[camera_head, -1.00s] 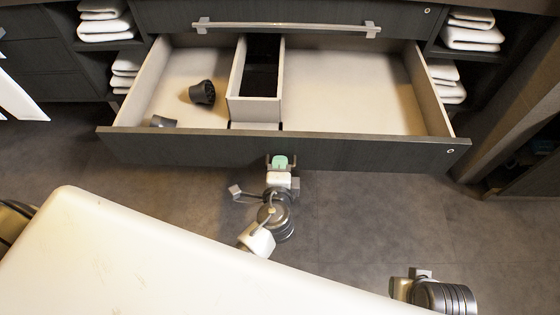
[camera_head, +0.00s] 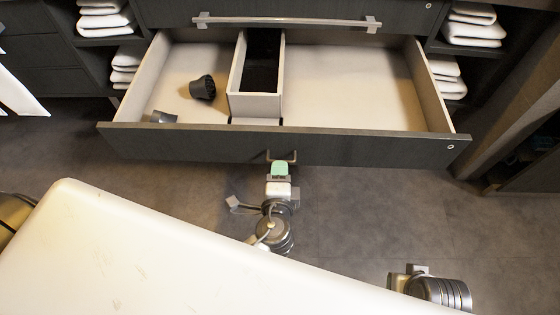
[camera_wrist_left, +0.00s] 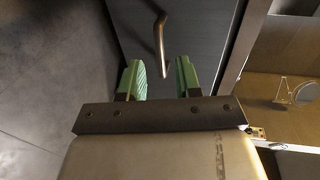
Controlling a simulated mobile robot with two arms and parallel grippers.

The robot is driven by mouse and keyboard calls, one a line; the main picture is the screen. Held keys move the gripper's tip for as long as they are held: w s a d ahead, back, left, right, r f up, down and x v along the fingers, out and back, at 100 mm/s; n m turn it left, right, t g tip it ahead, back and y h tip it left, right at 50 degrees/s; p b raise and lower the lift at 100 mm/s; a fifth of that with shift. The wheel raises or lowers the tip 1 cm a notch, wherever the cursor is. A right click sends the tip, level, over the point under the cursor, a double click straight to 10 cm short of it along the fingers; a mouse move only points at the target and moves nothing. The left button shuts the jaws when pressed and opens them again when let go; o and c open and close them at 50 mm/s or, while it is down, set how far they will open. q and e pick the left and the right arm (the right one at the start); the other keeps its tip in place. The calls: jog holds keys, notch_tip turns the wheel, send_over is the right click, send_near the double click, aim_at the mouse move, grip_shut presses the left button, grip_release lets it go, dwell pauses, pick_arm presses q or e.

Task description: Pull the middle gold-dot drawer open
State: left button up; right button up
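A wide dark drawer (camera_head: 370,152) stands pulled far out, with a small pale round mark at the right end of its front. Its small dark handle (camera_head: 291,156) is at the middle of the front; it also shows as a bronze bar (camera_wrist_left: 160,42) in the left wrist view. My left gripper (camera_head: 280,164) is just in front of the handle. My right gripper is not visible; only a piece of arm shows at lower right.
The drawer holds a divider box (camera_head: 255,104), a dark ribbed cup (camera_head: 203,88) and another dark piece (camera_head: 160,117). A closed drawer with a long bar handle (camera_head: 285,22) is above. Towels (camera_head: 473,33) fill side shelves. Grey floor (camera_head: 350,220) is clear in front.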

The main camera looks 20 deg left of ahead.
pick_arm(q)
jog(key=v, duration=0.6)
jog(key=shift+s, duration=0.25)
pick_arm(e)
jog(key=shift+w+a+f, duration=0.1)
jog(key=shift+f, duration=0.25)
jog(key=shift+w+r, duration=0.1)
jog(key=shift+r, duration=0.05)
